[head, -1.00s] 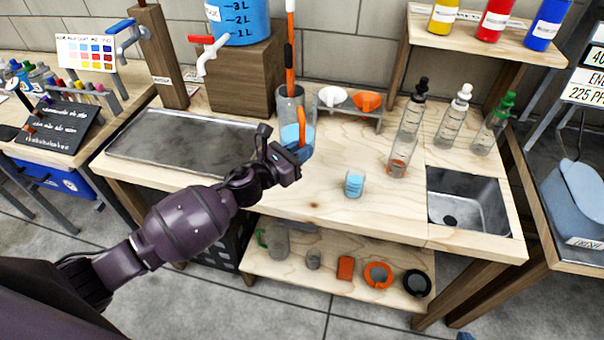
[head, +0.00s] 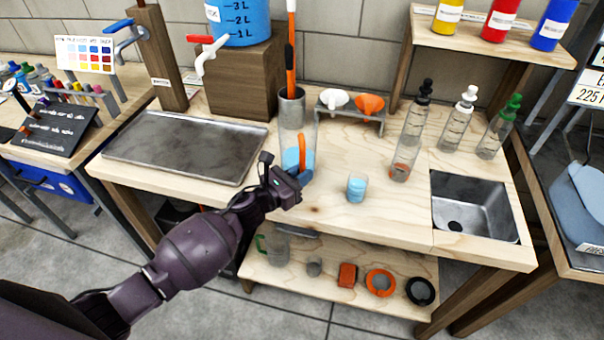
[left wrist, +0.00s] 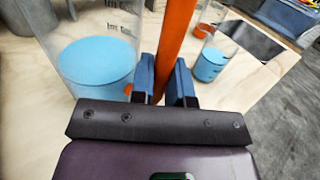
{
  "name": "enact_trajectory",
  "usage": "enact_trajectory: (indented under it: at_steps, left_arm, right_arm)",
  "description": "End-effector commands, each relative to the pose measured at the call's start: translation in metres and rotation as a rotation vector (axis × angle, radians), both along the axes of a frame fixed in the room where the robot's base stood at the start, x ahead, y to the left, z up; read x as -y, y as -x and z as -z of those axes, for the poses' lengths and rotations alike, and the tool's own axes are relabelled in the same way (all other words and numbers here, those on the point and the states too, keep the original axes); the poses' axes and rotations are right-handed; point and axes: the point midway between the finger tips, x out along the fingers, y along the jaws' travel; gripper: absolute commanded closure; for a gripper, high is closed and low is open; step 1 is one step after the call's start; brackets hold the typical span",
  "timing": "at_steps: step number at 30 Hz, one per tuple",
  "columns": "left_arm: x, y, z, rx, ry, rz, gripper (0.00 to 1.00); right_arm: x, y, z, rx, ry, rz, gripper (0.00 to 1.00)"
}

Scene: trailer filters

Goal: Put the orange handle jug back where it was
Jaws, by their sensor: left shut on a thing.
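The clear jug (head: 311,134) with an orange handle (head: 302,150) holds blue liquid and is upright near the front edge of the workbench. My left gripper (head: 293,180) is shut on its handle. In the left wrist view the blue fingers (left wrist: 163,82) sit on either side of the orange handle (left wrist: 176,40), with the jug (left wrist: 95,65) to the left. I cannot tell whether the jug's base touches the bench. My right gripper is not in view.
A small beaker of blue liquid (head: 357,188) stands right of the jug. A grey cylinder (head: 291,104) holding a stick is behind it. A metal tray (head: 185,145) lies left, a sink (head: 474,205) right. Bottles (head: 410,140) stand at the back right. A green-handled jug (head: 275,250) is on the lower shelf.

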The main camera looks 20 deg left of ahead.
Motion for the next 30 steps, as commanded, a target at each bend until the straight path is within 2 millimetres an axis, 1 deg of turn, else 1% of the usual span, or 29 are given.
enact_trajectory:
  at_steps: [4, 5, 9, 15, 20, 23, 30]
  left_arm:
    - [0.000, 0.000, 0.003, 0.002, 0.001, 0.001, 1.00]
    - [0.000, 0.000, 0.003, -0.001, 0.001, 0.000, 0.79]
    - [0.000, 0.000, 0.002, 0.000, 0.000, 0.000, 0.58]
    - [0.000, 0.000, 0.002, 0.000, 0.000, 0.000, 0.58]
    - [-0.001, 0.001, -0.002, 0.001, -0.001, -0.001, 0.58]
    - [-0.009, 0.013, 0.001, -0.002, 0.000, -0.001, 0.58]
    - [-0.035, 0.052, 0.002, -0.002, -0.001, 0.000, 0.58]
  right_arm:
    - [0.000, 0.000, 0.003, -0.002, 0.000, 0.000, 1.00]
    - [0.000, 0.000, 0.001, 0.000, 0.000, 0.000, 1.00]
    - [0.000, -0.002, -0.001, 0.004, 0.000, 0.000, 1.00]
    - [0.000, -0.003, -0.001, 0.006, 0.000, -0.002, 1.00]
    - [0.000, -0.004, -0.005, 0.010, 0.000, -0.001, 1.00]
    - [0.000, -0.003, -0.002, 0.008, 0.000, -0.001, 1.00]
    - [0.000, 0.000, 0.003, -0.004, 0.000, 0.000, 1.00]
